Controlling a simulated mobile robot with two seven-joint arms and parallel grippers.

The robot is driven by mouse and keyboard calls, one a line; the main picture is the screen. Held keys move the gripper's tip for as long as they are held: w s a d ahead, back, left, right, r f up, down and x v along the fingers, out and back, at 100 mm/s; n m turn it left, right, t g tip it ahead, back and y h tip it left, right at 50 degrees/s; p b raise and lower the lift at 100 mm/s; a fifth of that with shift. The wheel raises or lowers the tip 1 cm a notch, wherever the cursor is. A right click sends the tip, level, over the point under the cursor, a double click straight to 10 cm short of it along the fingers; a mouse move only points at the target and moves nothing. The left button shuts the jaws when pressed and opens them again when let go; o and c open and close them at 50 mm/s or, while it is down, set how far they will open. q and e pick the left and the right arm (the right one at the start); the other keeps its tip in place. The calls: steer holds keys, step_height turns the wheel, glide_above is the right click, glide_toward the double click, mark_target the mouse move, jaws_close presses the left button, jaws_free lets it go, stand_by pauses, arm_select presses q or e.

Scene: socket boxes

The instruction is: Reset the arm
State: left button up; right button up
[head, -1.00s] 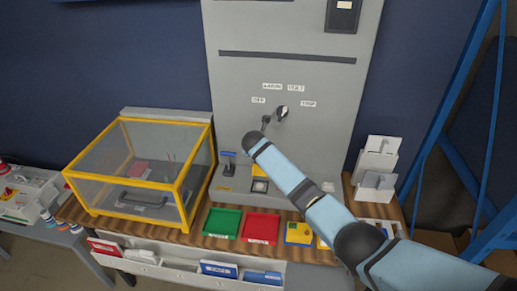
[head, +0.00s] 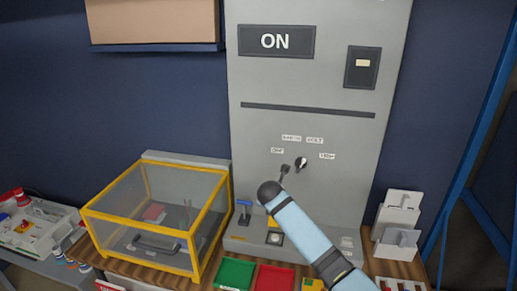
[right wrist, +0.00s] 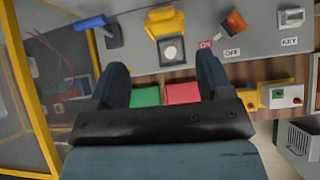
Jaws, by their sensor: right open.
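My right arm (head: 308,232) comes in from the lower right in the head view and ends in front of the grey panel (head: 258,135). Its gripper is not clear there. In the right wrist view my right gripper (right wrist: 162,63) is open, with its two dark fingers apart and nothing between them. Beyond the fingers is a pale round button (right wrist: 170,51) in a grey and yellow housing. The blue lever (head: 243,210) stands left of the arm. A round knob (head: 301,163) sits on the panel above the arm's end. My left gripper is not in view.
A yellow-framed clear box (head: 160,205) stands left of the panel. A green tray (head: 237,273) and a red tray (head: 273,278) lie in front. A white holder (head: 398,222) is at the right. The panel display (head: 276,41) reads ON.

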steer(key=s+d+f+m+y, duration=0.1)
steer(key=s+f+m+y, duration=0.1)
steer(key=s+f+m, duration=0.6)
steer(key=s+d+f+m+y, duration=0.2)
steer(key=s+f+m, duration=0.3)
steer(key=s+f, duration=0.65)
steer(key=s+d+m+t, duration=0.1)
steer(key=s+d+m, duration=0.3)
steer(key=s+m, duration=0.4)
steer(key=s+d+r+m+t+y, duration=0.1)
steer(key=s+d+m, duration=0.3)
steer(key=s, duration=1.6)
steer(key=m, duration=0.4)
steer(key=shift+r+m+t, duration=0.3)
steer(key=shift+t, duration=0.1)
steer(key=shift+a, duration=0.1)
